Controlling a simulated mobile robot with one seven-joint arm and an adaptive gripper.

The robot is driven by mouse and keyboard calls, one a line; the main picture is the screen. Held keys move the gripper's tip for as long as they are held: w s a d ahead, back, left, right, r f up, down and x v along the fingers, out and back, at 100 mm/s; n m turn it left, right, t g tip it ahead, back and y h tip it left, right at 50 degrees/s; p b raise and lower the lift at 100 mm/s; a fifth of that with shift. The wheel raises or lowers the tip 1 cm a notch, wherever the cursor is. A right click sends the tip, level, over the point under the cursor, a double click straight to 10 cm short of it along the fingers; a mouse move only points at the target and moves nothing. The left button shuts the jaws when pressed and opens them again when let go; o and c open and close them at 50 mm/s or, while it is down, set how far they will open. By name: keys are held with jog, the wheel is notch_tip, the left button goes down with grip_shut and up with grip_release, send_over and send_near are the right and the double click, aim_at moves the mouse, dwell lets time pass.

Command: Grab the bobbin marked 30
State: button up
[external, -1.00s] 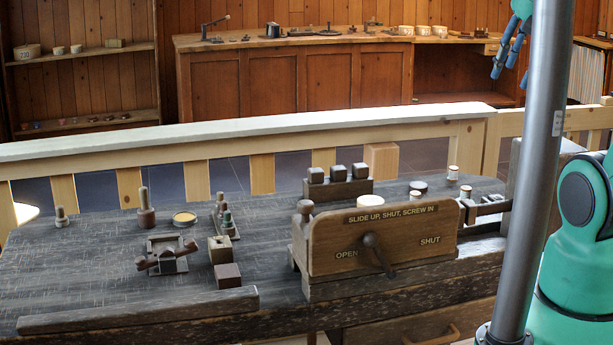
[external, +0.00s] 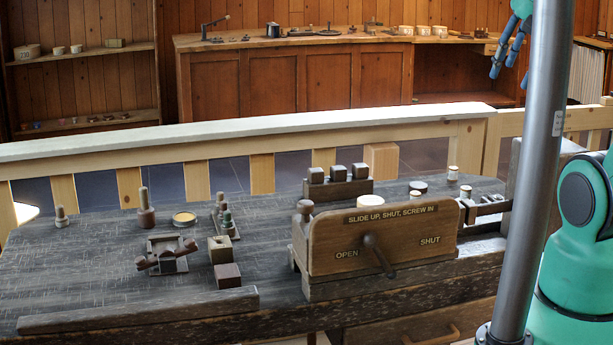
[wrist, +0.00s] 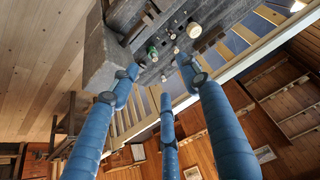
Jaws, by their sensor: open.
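No marking 30 can be read in any view, so I cannot tell which piece is that bobbin. Small pale-topped spools stand at the right of the dark workbench (external: 110,270), one nearer (external: 466,191) and one farther back (external: 453,173). A wider pale-topped round piece (external: 418,187) lies left of them. My gripper (external: 508,55) is at the upper right, high above and away from the bench pieces. In the wrist view my gripper (wrist: 163,80) has its blue fingers spread and empty, with small round pieces, one large and pale (wrist: 194,30), beyond them.
A wooden panel with a lever (external: 380,237), marked OPEN and SHUT, stands at the bench front. A block rack (external: 338,190) is behind it. Turned pegs (external: 147,212) and a small wooden fixture (external: 166,254) stand left. A pale-topped rail (external: 250,129) runs behind the bench.

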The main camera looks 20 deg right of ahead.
jog(key=w+f+m+g, duration=0.1)
jog(key=w+m+g, duration=0.15)
jog(key=w, duration=0.95)
jog(key=m+g+b, duration=0.1)
jog(key=m+g, duration=0.2)
jog(key=m, duration=0.5)
send_over(416, 193)
notch_tip(416, 193, down, 30)
jog(key=shift+r+n, duration=0.15)
jog(key=shift+n, duration=0.1)
jog(key=shift+f+b, duration=0.85)
jog(key=shift+f, duration=3.5)
